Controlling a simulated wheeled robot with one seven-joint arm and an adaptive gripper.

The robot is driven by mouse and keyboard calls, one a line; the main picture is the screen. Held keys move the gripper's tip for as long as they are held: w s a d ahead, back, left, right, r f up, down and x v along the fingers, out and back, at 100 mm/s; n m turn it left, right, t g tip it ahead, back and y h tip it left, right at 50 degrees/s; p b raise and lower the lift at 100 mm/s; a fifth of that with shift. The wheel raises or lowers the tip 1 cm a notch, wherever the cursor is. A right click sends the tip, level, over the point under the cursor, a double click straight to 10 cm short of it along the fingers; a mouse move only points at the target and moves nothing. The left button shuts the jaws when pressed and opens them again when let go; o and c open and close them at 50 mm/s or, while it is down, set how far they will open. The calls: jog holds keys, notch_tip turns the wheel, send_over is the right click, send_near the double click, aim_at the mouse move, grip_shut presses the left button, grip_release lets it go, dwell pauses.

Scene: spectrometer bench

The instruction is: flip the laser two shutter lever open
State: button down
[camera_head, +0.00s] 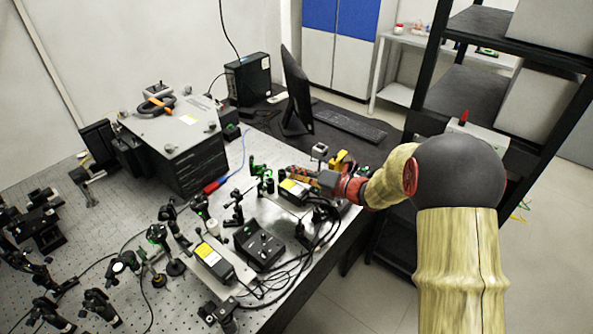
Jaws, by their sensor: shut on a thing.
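Two black laser boxes with yellow labels stand on the optical bench. The far laser (294,189) is at the centre of the view, and the near laser (211,256) is lower left of it. No number can be read on either. My gripper (292,172) reaches in from the right, low over the far laser. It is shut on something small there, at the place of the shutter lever. The lever itself is too small and too covered by the fingers to make out, so its position cannot be told.
The perforated bench (190,305) carries several black optic mounts at left and front. A black box (258,245) with cables stands between the lasers. A large grey-topped unit (168,122), a monitor (296,90) and a keyboard (348,124) are behind. A dark shelf rack (433,70) stands at right.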

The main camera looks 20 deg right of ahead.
jog(key=m+p, duration=0.1)
jog(key=p, duration=0.2)
jog(key=shift+w+d+f, duration=0.1)
jog(key=shift+d+f, duration=0.1)
jog(key=c, duration=2.1)
grip_release()
jog(key=shift+f, duration=0.1)
jog(key=shift+o, duration=0.3)
jog(key=v, duration=1.2)
jog(key=shift+w+d, duration=0.1)
jog(key=shift+d, duration=0.05)
